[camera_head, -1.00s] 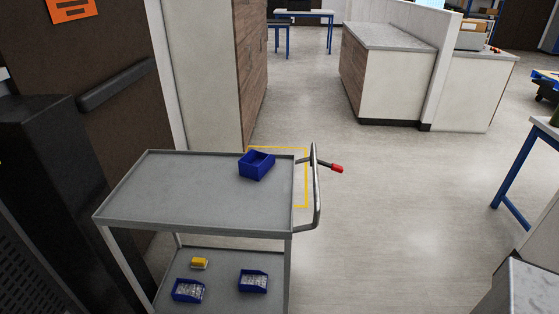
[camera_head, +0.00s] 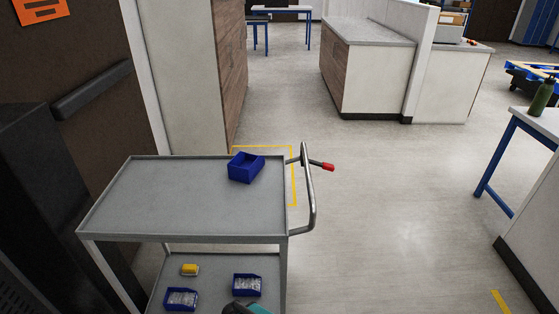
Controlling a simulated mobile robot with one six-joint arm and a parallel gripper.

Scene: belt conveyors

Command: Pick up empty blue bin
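An empty-looking blue bin (camera_head: 246,174) sits upright on the top shelf of a grey cart (camera_head: 180,205), near its far right corner by the handle. Two more blue bins are on the lower shelf, a left one (camera_head: 181,306) and a right one (camera_head: 247,293). Both hold greyish, clear-looking contents. A dark and teal part shows at the bottom edge, in front of the lower shelf; it looks like a piece of my arm. My gripper's fingers are not in view, and nothing touches the bin on the top shelf.
A small yellow item (camera_head: 189,270) lies on the lower shelf. The cart's handle (camera_head: 309,190) with a red grip sticks out right. A dark wall stands left, cabinets (camera_head: 372,75) behind, a blue-legged table (camera_head: 502,155) at right. The floor between is clear.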

